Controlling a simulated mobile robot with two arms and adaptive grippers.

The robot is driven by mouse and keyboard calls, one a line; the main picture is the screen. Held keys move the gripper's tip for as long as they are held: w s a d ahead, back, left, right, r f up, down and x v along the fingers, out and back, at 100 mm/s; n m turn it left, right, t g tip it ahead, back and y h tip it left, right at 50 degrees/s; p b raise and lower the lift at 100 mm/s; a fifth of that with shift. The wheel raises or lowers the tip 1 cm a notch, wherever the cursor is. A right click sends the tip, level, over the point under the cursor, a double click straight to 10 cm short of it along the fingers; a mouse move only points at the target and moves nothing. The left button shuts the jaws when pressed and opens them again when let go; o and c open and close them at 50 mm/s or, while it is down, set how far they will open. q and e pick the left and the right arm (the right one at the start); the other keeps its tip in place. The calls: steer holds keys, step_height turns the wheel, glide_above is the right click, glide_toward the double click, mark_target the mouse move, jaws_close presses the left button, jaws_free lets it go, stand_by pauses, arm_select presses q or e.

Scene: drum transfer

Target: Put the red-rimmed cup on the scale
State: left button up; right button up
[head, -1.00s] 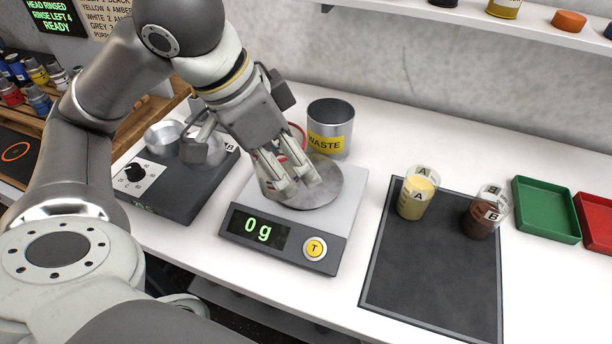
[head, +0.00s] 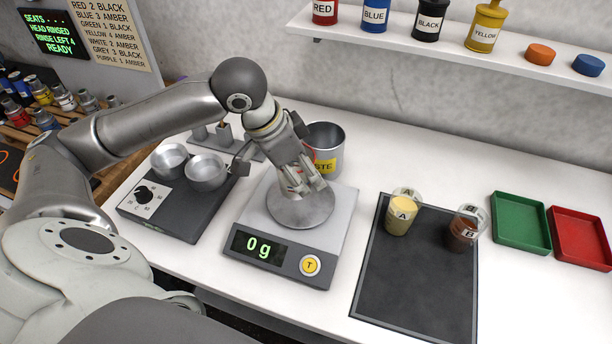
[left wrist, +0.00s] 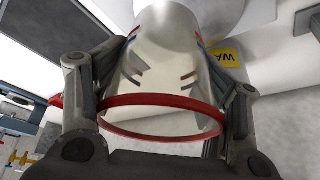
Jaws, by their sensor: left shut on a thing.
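The red-rimmed cup is clear, with a red ring at its mouth, and fills the middle of the left wrist view (left wrist: 160,112). My left gripper (head: 307,189) is shut on it, with one finger on each side of its wall in the left wrist view (left wrist: 165,58). In the head view the gripper mostly hides the cup, and only bits of red show. The gripper is over the rear part of the scale's round plate (head: 300,212). The scale (head: 345,215) reads 0 g. I cannot tell any gap between cup and plate. My right gripper is not in view.
A metal WASTE can (head: 328,140) stands close behind the gripper. A dark device with two metal bowls (head: 165,215) is left of the scale. Cups A (head: 398,222) and B (head: 461,236) stand on a dark mat (head: 415,290) at right. Green (head: 520,222) and red (head: 580,238) trays lie beyond.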

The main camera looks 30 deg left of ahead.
arm_select(q)
steer(key=w+f, duration=0.2)
steer(key=f, duration=0.1)
steer(key=w+a+f, duration=0.1)
steer(key=f, duration=0.1)
steer(key=shift+w+a, duration=0.1)
steer(key=shift+w, duration=0.25)
steer(key=f, duration=0.1)
steer(key=f+p, duration=0.1)
steer(key=f, duration=0.1)
steer(key=shift+w+a+f, duration=0.1)
steer(key=shift+w+f, duration=0.1)
steer(key=shift+f, duration=0.05)
steer(key=o, duration=0.9)
steer(key=shift+r, duration=0.1)
steer(key=v, duration=1.2)
